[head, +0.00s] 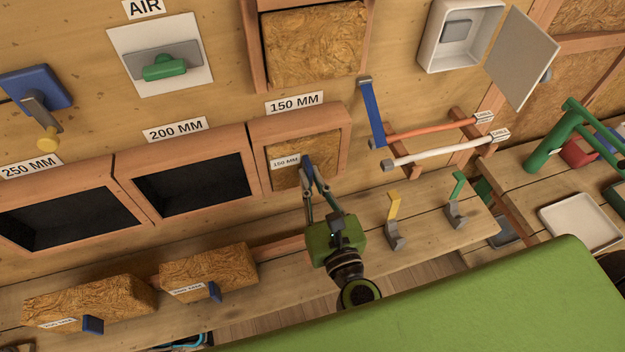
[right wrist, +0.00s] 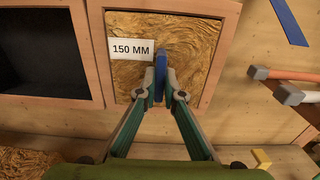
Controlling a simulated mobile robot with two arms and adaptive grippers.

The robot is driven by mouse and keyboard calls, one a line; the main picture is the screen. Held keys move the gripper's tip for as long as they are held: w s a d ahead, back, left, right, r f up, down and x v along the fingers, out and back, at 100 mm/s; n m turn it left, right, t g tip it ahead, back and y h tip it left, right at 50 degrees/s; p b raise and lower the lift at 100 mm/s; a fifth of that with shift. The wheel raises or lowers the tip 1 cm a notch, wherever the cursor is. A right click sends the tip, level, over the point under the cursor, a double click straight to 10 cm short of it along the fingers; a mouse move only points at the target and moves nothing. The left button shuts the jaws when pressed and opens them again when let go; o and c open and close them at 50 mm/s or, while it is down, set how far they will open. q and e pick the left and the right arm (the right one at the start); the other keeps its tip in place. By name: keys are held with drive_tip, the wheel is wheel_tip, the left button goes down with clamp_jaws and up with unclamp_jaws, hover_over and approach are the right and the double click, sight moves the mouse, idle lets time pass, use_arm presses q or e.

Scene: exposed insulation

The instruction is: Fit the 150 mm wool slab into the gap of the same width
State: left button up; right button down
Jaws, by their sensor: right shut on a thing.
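The 150 mm wool slab (head: 322,150) is brown and fibrous, with a white "150 MM" label. It stands inside the wooden-framed 150 mm gap (head: 345,140). In the right wrist view the slab (right wrist: 195,45) nearly fills the opening between the frame's sides (right wrist: 225,50); how deep it sits I cannot tell. My right gripper (head: 309,172) is in front of it, shut on the slab's blue tab, which also shows in the right wrist view (right wrist: 160,70). The fingers hide the slab's lower middle. My left gripper is not in view.
The dark 200 mm gap (head: 195,188) and 250 mm gap (head: 60,218) are empty. Two labelled wool slabs (head: 225,265) (head: 115,295) with blue tabs lie on the bench below. Yellow (head: 393,205) and green (head: 459,187) handled tools stand right of my arm; orange and white pipes are above.

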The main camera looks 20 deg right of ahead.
drive_tip(key=shift+w, duration=0.35)
drive_tip(key=c, duration=2.1)
unclamp_jaws()
drive_tip(key=s, duration=1.2)
drive_tip(key=shift+d, duration=0.2)
